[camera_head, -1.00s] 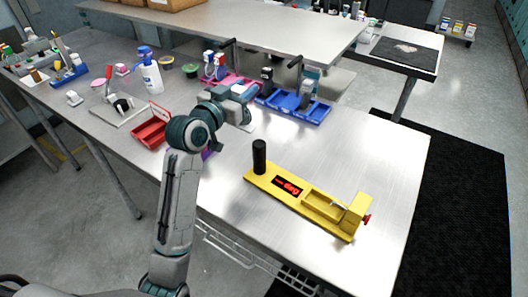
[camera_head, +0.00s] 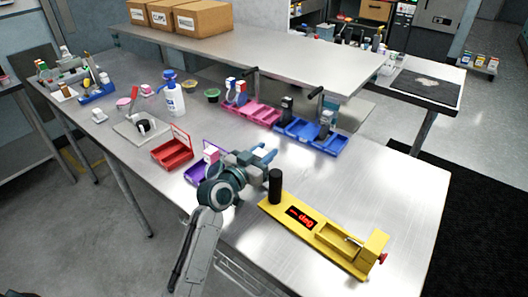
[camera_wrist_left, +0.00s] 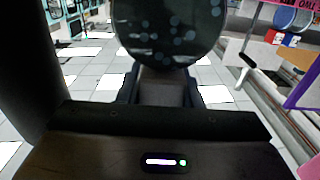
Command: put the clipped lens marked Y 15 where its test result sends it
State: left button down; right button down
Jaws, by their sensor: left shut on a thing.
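My left gripper (camera_head: 264,156) is over the table, behind the black post (camera_head: 275,186) of the yellow tester. In the left wrist view it is shut on a dark, round, speckled disc (camera_wrist_left: 168,28), which looks like the lens; its marking cannot be read. The yellow tester (camera_head: 340,248) lies at the front right with a red lit display (camera_head: 301,218); its value is too small to read surely. A red tray (camera_head: 172,153) and a purple tray (camera_head: 196,175), each with an upright sign, stand left of the gripper. My right gripper is not in view.
Pink bins (camera_head: 262,115) and blue bins (camera_head: 328,142) with small items stand behind the gripper, below a raised shelf (camera_head: 300,55). A spray bottle (camera_head: 174,98) and a grey plate (camera_head: 140,130) are farther left. The table right of the blue bins is clear.

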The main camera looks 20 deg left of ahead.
pick_arm(q)
jog(key=shift+f, duration=0.15)
jog(key=c, duration=1)
grip_release()
